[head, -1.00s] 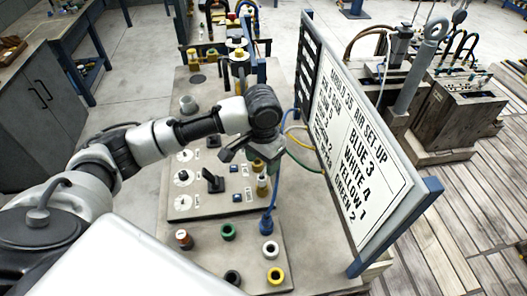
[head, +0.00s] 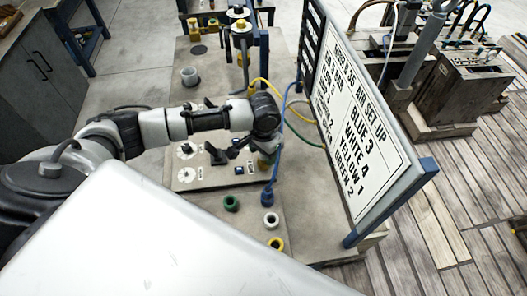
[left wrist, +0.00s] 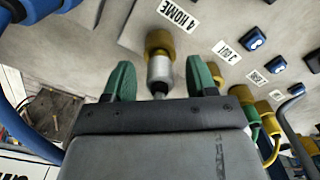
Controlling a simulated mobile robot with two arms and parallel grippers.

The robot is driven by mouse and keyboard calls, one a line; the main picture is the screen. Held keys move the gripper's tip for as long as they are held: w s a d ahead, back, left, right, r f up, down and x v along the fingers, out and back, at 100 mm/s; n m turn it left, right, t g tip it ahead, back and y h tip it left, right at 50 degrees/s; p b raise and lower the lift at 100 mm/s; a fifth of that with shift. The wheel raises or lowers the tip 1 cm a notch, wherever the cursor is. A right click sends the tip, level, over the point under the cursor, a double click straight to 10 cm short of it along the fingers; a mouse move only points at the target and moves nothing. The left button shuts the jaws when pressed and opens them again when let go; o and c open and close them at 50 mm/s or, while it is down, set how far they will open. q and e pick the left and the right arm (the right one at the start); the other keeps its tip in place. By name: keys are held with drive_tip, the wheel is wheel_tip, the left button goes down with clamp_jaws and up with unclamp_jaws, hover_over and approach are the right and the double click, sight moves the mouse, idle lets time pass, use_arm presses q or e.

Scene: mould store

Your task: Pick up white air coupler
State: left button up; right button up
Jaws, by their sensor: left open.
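In the left wrist view a fitting with a whitish-silver body (left wrist: 160,72) and a yellow collar stands on the panel below the "4 HOME" label. My left gripper (left wrist: 158,78) is open, with one green fingertip on each side of this fitting in the picture. I cannot tell whether the fingers touch it. In the head view my left gripper (head: 260,152) is low over the bench, and my arm hides most of the fitting. A small white ring-shaped piece (head: 270,220) stands nearer the front; I cannot tell which piece is the white air coupler. My right gripper is not in view.
Green (head: 231,203) and yellow (head: 276,243) rings stand nearby. Yellow and green hoses loop beside the upright set-up board (head: 365,125) on the right. A grey cup (head: 189,76) stands farther back.

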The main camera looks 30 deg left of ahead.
use_arm(q)
drive_tip(key=shift+f, duration=0.4)
drive_tip(key=shift+c, duration=0.3)
drive_tip(key=c, duration=1)
drive_tip(key=shift+o, duration=0.2)
